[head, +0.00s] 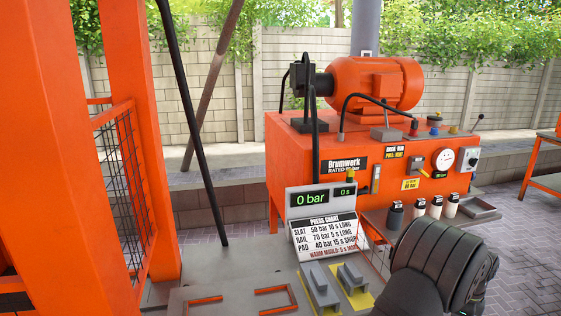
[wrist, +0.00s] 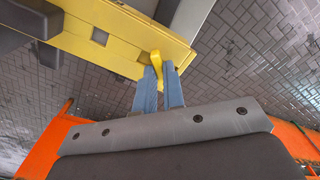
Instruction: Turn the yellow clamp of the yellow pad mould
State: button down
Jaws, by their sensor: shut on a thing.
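The yellow pad mould (wrist: 112,40) shows in the wrist view as a long yellow block with small square recesses, running from the upper left to the centre right. The yellow clamp (wrist: 157,60) is a short tab at its near edge. My gripper (wrist: 159,75) is at this edge, its two blue-grey fingers on either side of the clamp and shut on it. The fingertips hide the clamp's lower part. In the head view a dark rounded part of my arm fills the lower right; the fingers and the clamp are not visible there.
An orange hydraulic unit (head: 310,168) with motor, gauge and levers stands behind. A display reading 0 bar (head: 313,198) and a press chart (head: 328,236) stand before it. Grey blocks (head: 320,287) sit on the bench. An orange press frame (head: 55,150) rises at the left.

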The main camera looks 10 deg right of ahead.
jog(key=shift+m, duration=0.8)
jog(key=shift+s, duration=0.1)
jog(key=m, duration=0.2)
jog(key=shift+m, duration=1.4)
jog(key=shift+m, duration=1.3)
jog(key=c, duration=1.4)
grip_release()
jog(key=shift+o, duration=0.2)
jog(key=shift+r, duration=0.1)
jog(key=shift+r, duration=3.45)
